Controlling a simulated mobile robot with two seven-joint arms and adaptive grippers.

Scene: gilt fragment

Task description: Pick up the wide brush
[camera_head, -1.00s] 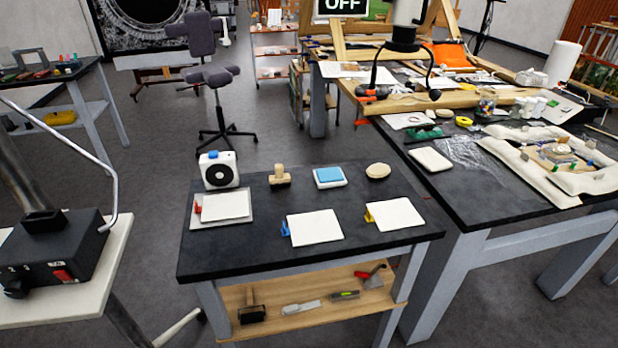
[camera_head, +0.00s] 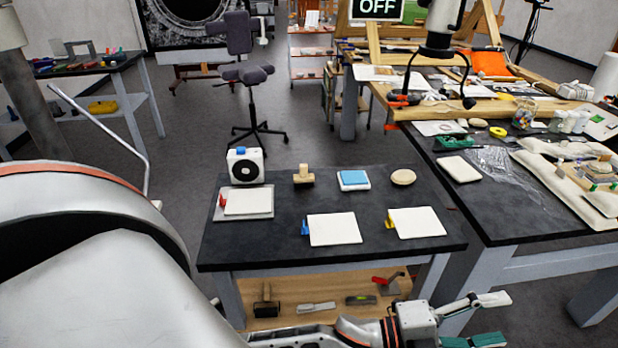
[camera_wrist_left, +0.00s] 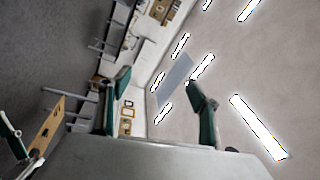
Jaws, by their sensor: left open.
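A small wooden tool with a short handle and a broad base (camera_head: 303,176) stands at the back of the small black table. A dark tool with a broad head and upright handle (camera_head: 266,303) lies on the shelf below. I cannot tell for certain which is the wide brush. My left gripper (camera_head: 503,319) is open and empty at the lower right, in front of the table and apart from both tools. In the left wrist view its green-padded fingers (camera_wrist_left: 158,92) are spread with nothing between them. A green-padded part at that view's left edge may be my right gripper, cut off.
The black table (camera_head: 225,255) holds white boards, a white device (camera_head: 246,166), a blue-topped block (camera_head: 353,180) and a round pale disc (camera_head: 403,177). A scraper and a red-handled tool (camera_head: 388,283) lie on the shelf. A crowded workbench (camera_head: 500,210) stands to the right.

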